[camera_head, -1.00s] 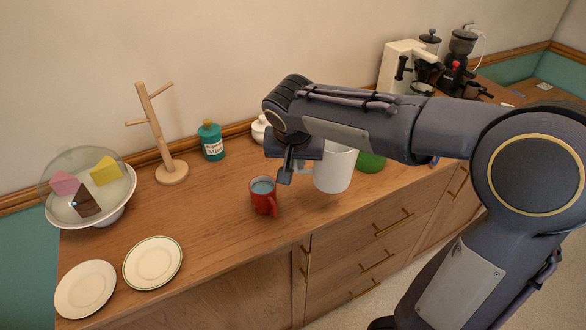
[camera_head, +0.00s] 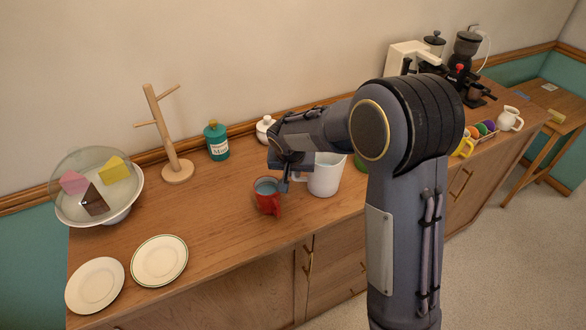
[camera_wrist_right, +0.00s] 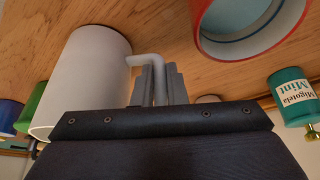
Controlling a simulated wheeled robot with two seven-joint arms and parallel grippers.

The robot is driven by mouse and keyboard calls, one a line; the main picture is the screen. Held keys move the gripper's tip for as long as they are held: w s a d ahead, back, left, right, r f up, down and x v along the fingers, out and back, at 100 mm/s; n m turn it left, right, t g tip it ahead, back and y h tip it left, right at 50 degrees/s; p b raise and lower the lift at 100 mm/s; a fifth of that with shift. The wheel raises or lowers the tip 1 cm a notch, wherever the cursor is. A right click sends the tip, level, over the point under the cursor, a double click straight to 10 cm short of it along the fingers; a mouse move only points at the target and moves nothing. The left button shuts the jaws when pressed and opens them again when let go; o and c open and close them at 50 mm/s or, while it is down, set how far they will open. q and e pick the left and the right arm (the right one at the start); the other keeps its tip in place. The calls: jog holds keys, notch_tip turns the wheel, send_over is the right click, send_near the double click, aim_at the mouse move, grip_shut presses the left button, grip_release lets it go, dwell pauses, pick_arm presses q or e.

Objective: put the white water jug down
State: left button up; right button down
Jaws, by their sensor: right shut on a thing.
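The white water jug (camera_head: 326,177) is upright over the wooden counter, just right of the red mug (camera_head: 268,198). My right gripper (camera_head: 293,177) is at its left side and shut on its handle. In the right wrist view, the fingers (camera_wrist_right: 158,86) pinch the handle of the jug (camera_wrist_right: 85,75), and the red mug (camera_wrist_right: 250,25) is close by on the other side of the fingers. I cannot tell for sure whether the jug's base touches the counter. My left gripper is not in view.
The counter (camera_head: 220,215) is clear left of the mug. Two plates (camera_head: 160,260), a cake bowl (camera_head: 125,212), a wooden mug stand (camera_head: 177,170), a mint bottle (camera_head: 217,142) and a white lidded pot (camera_head: 265,128) stand on it. A green container (camera_head: 360,163) is behind the jug, partly hidden.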

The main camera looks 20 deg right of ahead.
jog(key=shift+f, duration=0.1)
jog(key=c, duration=1.5)
grip_release()
jog(key=shift+o, duration=0.2)
jog(key=v, duration=1.2)
jog(key=s+f+n+y, duration=0.1)
jog(key=s+n+y, duration=0.1)
jog(key=s, duration=1.1)
jog(key=s+f+n+t+y, duration=0.1)
jog(key=s+y, duration=0.3)
jog(key=s, duration=0.9)
jog(key=shift+s+a+f+n+b, duration=0.3)
jog(key=shift+s+a+n+b, duration=0.1)
jog(key=shift+n, duration=0.1)
